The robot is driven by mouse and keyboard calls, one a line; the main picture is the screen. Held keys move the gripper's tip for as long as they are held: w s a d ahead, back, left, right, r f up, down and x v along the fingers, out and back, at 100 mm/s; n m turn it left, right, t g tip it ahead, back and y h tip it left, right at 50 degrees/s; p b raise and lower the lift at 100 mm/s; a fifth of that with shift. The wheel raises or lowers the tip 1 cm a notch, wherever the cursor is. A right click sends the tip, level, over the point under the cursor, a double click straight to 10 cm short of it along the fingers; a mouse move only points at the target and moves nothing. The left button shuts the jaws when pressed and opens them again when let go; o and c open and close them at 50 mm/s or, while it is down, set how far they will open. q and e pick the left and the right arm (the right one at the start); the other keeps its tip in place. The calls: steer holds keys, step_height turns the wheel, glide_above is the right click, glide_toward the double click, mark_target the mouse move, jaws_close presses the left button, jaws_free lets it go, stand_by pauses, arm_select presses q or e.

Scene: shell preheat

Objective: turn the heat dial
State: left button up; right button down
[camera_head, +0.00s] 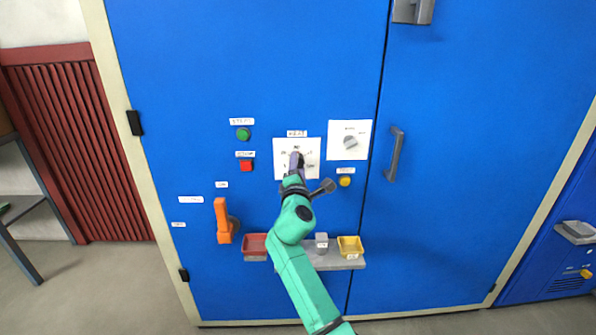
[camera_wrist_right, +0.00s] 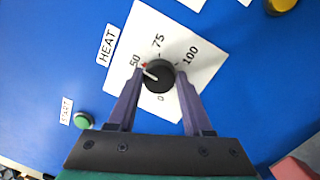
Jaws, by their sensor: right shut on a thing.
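The heat dial (camera_wrist_right: 158,78) is a dark round knob on a white plate (camera_wrist_right: 196,38) numbered 0, 50, 75 and 100, beside a HEAT label (camera_wrist_right: 107,45). Its white pointer line points close to the 50, near a small red mark. My right gripper (camera_wrist_right: 159,80) is shut on the dial, one purple finger on either side. In the head view the right gripper (camera_head: 297,160) reaches up to the HEAT plate (camera_head: 311,147) and mostly hides the dial. My left gripper is not in view.
On the blue cabinet front are a second dial (camera_head: 350,142), green (camera_head: 243,134), red (camera_head: 246,166) and yellow (camera_head: 345,181) buttons, an orange lever (camera_head: 222,220) and a door handle (camera_head: 394,154). A low shelf (camera_head: 333,262) holds a red tray (camera_head: 252,245) and a yellow tray (camera_head: 350,252).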

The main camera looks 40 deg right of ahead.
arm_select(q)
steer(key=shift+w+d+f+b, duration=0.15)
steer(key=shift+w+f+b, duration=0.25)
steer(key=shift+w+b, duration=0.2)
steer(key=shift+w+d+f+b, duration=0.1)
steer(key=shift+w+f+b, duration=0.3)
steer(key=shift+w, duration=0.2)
arm_select(e)
steer(key=m, duration=0.7)
steer(key=m+g+y, duration=0.1)
steer(key=m, duration=1.5)
steer(key=shift+a+r+g+y, duration=0.15)
steer(key=shift+r+g+y, duration=0.15)
steer(key=shift+g, duration=0.1)
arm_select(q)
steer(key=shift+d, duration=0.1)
